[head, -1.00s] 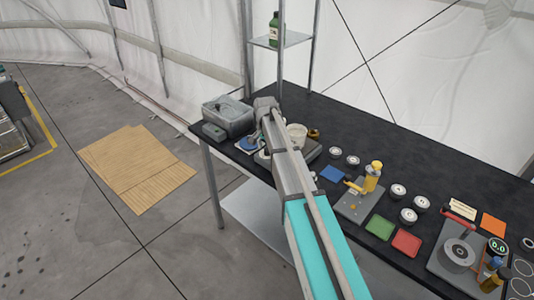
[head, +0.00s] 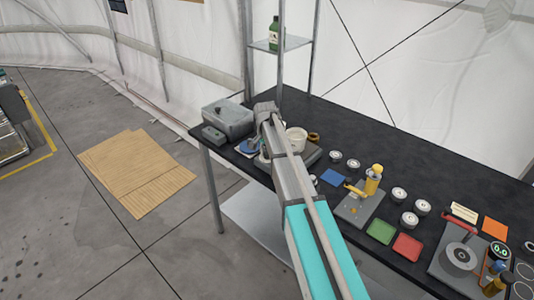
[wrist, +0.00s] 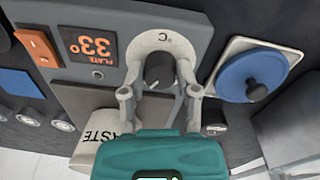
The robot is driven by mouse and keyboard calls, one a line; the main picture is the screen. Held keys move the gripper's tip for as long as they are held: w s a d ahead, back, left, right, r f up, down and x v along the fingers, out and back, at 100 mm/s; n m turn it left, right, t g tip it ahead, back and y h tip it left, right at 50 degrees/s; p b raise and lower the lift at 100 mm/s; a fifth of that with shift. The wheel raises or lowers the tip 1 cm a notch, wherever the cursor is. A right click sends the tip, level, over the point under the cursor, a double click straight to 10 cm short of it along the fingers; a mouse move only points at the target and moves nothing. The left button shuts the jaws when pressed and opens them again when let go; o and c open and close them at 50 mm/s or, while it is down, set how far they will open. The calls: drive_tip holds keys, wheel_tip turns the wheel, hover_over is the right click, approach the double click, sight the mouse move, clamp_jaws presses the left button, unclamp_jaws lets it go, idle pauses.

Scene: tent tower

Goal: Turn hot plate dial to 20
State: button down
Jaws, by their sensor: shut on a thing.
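The hot plate (wrist: 80,18) fills the upper left of the wrist view. Its orange display (wrist: 91,46) reads 33 beside the word PLATE. The dark dial (wrist: 160,70) sits on a pale round collar marked °C. My gripper (wrist: 160,91) has one finger on each side of the dial and is shut on it. The dial's pointer angle and any scale marks are hard to read. In the head view my arm hides the dial and the gripper's fingers.
An orange switch (wrist: 37,48) is beside the display. A white cup marked WASTE (wrist: 98,138) stands close to the gripper. A blue round-topped item (wrist: 252,76) lies to the right. In the head view, a grey box (head: 228,121) stands at the table's left end.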

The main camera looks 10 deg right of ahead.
drive_tip(key=shift+n, duration=0.3)
drive_tip(key=n, duration=0.8)
drive_tip(key=shift+s+n, duration=0.1)
drive_tip(key=shift+n, duration=0.3)
drive_tip(key=n, duration=0.4)
drive_tip(key=shift+n, duration=0.3)
drive_tip(key=shift+d+n+t, duration=0.1)
drive_tip(key=shift+n+t, duration=0.2)
drive_tip(key=shift+n, duration=1.6)
drive_tip(key=shift+c, duration=1.8)
unclamp_jaws()
